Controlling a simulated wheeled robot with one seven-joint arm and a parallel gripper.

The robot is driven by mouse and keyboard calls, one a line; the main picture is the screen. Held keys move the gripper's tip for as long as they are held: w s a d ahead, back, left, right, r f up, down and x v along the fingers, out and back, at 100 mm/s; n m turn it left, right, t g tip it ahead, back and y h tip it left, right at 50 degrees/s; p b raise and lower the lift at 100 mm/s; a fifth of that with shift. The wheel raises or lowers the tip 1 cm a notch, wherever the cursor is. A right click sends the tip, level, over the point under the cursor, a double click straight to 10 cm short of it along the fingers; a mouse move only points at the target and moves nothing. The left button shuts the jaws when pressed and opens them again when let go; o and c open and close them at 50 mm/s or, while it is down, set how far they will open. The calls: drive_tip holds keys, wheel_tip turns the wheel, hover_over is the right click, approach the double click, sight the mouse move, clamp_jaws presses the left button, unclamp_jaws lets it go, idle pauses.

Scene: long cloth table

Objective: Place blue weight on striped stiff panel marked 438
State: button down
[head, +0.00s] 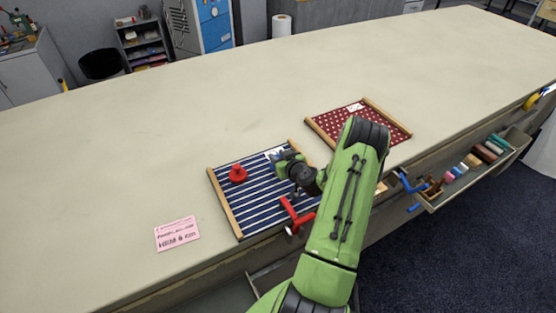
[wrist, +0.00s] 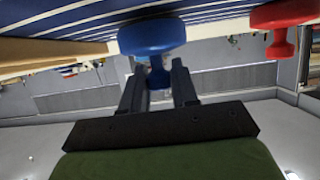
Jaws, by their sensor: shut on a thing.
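My gripper (head: 286,163) is over the far right part of the striped panel (head: 250,198), a blue sheet with white stripes and wooden end bars. In the wrist view my gripper (wrist: 157,80) is shut on the narrow neck of the blue weight (wrist: 152,37). The weight's wide base faces the striped panel (wrist: 75,22) and is very close to it; I cannot tell whether they touch. In the head view the gripper mostly hides the weight. The panel's white label (head: 272,153) is partly covered and its number is unreadable.
A red weight (head: 237,174) stands on the striped panel's left part, also seen in the wrist view (wrist: 284,16). A red clamp (head: 296,214) sits at the panel's near edge. A red dotted panel (head: 385,122) lies to the right, a pink card (head: 177,233) to the left.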

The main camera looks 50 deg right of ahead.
drive_tip(key=shift+f, duration=0.15)
drive_tip(key=shift+f, duration=0.2)
drive_tip(key=c, duration=0.8)
unclamp_jaws()
drive_tip(key=shift+s, duration=0.1)
drive_tip(key=shift+c, duration=0.2)
drive_tip(key=shift+r, duration=0.1)
